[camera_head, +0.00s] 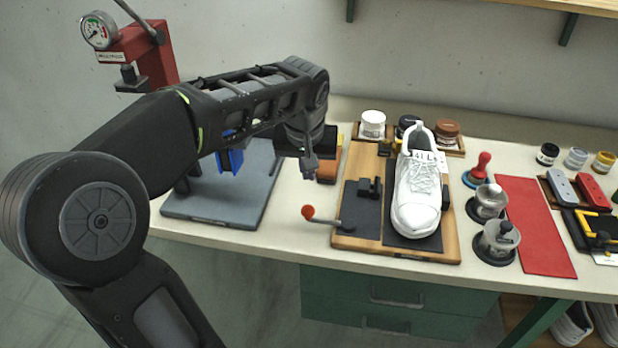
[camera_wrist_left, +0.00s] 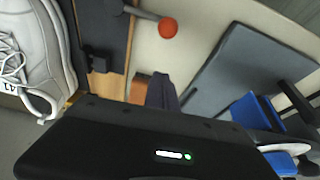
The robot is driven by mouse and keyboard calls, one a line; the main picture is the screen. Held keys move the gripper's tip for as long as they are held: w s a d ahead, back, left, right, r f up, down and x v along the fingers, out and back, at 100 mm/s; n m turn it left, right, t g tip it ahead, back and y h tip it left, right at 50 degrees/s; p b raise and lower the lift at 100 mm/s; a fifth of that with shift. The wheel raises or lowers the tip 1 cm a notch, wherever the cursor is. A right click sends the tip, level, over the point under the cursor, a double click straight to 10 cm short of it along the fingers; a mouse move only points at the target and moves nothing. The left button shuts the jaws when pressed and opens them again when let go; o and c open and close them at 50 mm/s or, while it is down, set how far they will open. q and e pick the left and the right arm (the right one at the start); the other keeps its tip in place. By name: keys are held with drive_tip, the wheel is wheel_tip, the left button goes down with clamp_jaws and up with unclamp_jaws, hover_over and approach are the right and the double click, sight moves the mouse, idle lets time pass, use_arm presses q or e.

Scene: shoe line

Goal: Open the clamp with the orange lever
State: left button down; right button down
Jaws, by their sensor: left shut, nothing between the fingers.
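The lever's orange ball knob (camera_head: 308,212) sticks out past the left edge of the wooden board (camera_head: 351,243). Its grey arm (camera_head: 327,221) runs right to a pivot on the board's front left corner. The knob also shows at the top of the left wrist view (camera_wrist_left: 168,28). A small black clamp block (camera_head: 370,188) stands beside the white shoe (camera_head: 415,190); a black block also shows in the left wrist view (camera_wrist_left: 97,59). My left gripper (camera_head: 309,174) is shut and empty, above the table behind the knob and apart from it. My right gripper is not in view.
A grey press base (camera_head: 222,200) with a blue part (camera_head: 230,158) stands at left. An orange-brown object (camera_head: 327,172) is partly hidden behind my gripper. Jars (camera_head: 373,124) stand behind the shoe. Metal pots (camera_head: 497,240) and a red mat (camera_head: 533,225) lie to the right.

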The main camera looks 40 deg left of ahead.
use_arm(q)
drive_tip(key=v, duration=0.8)
drive_tip(key=shift+s+d, duration=0.25)
drive_tip(key=shift+d, duration=0.05)
drive_tip(key=shift+r, duration=0.1)
